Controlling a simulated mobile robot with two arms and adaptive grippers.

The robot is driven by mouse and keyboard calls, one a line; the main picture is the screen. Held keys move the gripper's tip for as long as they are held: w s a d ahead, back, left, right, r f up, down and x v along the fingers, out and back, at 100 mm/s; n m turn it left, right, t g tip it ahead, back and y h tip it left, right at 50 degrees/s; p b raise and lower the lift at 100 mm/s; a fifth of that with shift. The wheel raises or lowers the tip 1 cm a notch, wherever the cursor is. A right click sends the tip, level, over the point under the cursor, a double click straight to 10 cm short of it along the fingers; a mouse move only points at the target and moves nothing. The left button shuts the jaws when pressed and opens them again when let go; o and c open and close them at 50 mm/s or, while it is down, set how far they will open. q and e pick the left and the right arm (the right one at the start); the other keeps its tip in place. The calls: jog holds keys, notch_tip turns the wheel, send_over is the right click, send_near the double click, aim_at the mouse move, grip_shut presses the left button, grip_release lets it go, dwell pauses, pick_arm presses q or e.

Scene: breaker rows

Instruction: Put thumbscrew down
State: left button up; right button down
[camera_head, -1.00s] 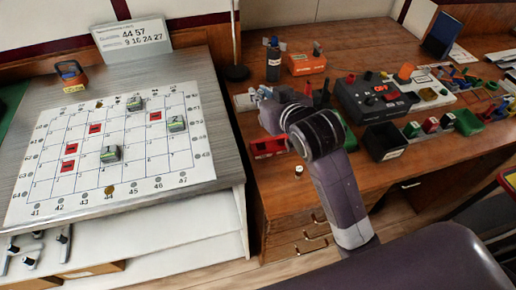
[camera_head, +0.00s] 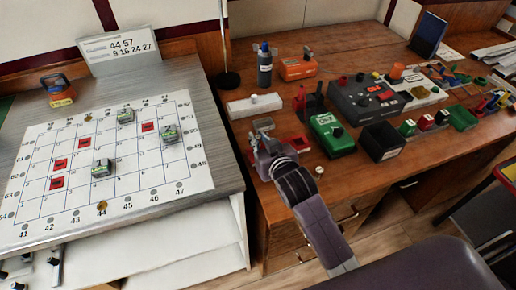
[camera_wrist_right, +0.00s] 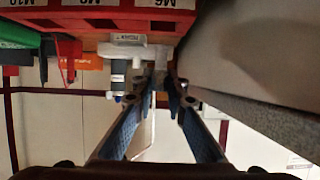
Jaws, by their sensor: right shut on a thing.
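My right gripper (camera_head: 262,146) is over the left front part of the wooden desk, beside the red bin. In the right wrist view its two fingers (camera_wrist_right: 166,90) are close together around a small grey piece (camera_wrist_right: 160,58), which I take to be the thumbscrew. Most of it is hidden by the fingers, and whether it touches anything below cannot be told. The white block (camera_head: 255,105) with a round knob on top stands behind the gripper. My left gripper is not in view.
A small pale cylinder (camera_head: 319,170) stands near the desk's front edge. A grid board (camera_head: 200,180) lies at left.

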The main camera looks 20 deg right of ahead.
notch_tip(320, 180, down, 4)
jog(key=shift+r, duration=0.1)
jog(key=shift+f, duration=0.25)
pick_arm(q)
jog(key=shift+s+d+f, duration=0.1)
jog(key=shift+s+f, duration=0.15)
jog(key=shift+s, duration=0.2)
pick_arm(e)
jog(key=shift+f, duration=0.1)
jog(key=shift+f+b, duration=0.15)
jog(key=shift+b, duration=0.15)
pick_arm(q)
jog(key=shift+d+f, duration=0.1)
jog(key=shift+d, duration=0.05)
pick_arm(e)
jog(key=c, duration=1.9)
grip_release()
jog(key=shift+s+f, duration=0.1)
jog(key=shift+f, duration=0.05)
jog(key=shift+c, duration=0.2)
